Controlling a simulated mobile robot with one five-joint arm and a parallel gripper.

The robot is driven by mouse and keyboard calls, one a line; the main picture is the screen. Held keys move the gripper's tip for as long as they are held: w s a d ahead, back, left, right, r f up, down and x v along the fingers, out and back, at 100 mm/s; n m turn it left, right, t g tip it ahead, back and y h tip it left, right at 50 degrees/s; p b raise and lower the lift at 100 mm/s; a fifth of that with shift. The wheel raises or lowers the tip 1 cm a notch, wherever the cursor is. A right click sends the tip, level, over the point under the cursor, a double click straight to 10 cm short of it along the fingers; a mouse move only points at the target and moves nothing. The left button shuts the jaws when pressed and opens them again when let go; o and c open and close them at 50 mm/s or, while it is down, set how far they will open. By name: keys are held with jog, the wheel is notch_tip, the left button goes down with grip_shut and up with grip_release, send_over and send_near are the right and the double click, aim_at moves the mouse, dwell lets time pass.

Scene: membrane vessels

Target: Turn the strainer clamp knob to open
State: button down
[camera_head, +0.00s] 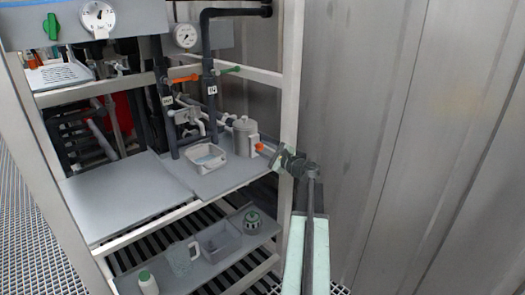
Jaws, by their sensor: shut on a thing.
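The strainer is a grey lidded cylinder (242,137) standing at the right end of the upper shelf. A small orange clamp knob (259,147) shows on its right side, beside a pale upright plate. My gripper (266,151) reaches in from the right, past the frame post, with its fingertips at the knob. It is shut on the knob. The fingers hide part of the knob, and its turned angle is too small to read.
A white rack post (290,80) stands close to my arm. A jug (182,257), a grey bin (220,240) and a bottle (148,283) stand on the lower shelf. A corrugated wall (420,130) bounds the right.

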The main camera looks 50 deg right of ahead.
jog(key=n, duration=0.6)
jog(key=shift+w, duration=0.1)
jog(key=n, duration=0.6)
jog(key=shift+f, duration=0.1)
dwell(0.5)
jog(key=c, duration=1.1)
grip_release()
jog(key=shift+o, duration=0.2)
